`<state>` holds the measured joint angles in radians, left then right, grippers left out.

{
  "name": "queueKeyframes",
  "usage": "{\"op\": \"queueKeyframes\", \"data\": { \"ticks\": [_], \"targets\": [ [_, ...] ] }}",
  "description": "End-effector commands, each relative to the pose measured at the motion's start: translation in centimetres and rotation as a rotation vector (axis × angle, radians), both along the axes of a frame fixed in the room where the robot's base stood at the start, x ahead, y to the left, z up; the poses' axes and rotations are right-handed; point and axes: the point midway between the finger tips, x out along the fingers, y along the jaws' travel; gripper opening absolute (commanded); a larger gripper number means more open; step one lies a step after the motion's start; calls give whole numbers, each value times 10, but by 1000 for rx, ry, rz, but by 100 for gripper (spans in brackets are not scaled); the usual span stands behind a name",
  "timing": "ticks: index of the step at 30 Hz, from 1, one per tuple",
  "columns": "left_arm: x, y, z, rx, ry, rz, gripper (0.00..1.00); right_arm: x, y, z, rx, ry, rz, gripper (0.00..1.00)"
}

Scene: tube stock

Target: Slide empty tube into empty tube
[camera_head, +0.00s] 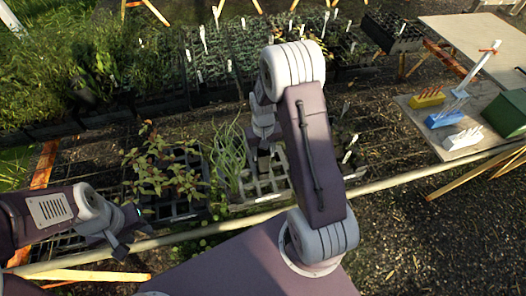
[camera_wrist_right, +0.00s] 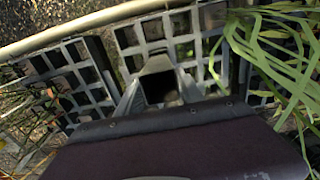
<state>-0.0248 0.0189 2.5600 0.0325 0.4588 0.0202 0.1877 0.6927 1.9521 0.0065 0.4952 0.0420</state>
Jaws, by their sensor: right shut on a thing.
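My right gripper (camera_head: 262,158) reaches down over a grey grid rack (camera_head: 262,187) in the middle of the head view. In the right wrist view, its fingers (camera_wrist_right: 160,100) are shut on a grey square-topped tube (camera_wrist_right: 158,62) with a dark opening. The tube is over or among the cells of the grid rack (camera_wrist_right: 126,38); I cannot tell how deep it sits. A second empty tube cannot be told apart from the rack's cells. My left gripper (camera_head: 134,237) is open and empty at the lower left, away from the rack.
A leafy plant (camera_head: 165,175) and grassy leaves (camera_head: 228,155) stand left of the right gripper; long leaves (camera_wrist_right: 280,60) also crowd the right wrist view. A pale rail (camera_head: 400,180) runs in front.

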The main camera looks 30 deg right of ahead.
Motion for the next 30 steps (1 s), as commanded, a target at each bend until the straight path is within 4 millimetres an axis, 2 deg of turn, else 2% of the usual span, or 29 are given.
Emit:
{"op": "queueKeyframes", "data": {
  "ticks": [8,30],
  "targets": [
    [0,0,-1,0,0,0,36,0,0,-2,0,0,0,0],
    [0,0,-27,0,0,0,36,0,0,-38,0,0,0,0]
  ]
}}
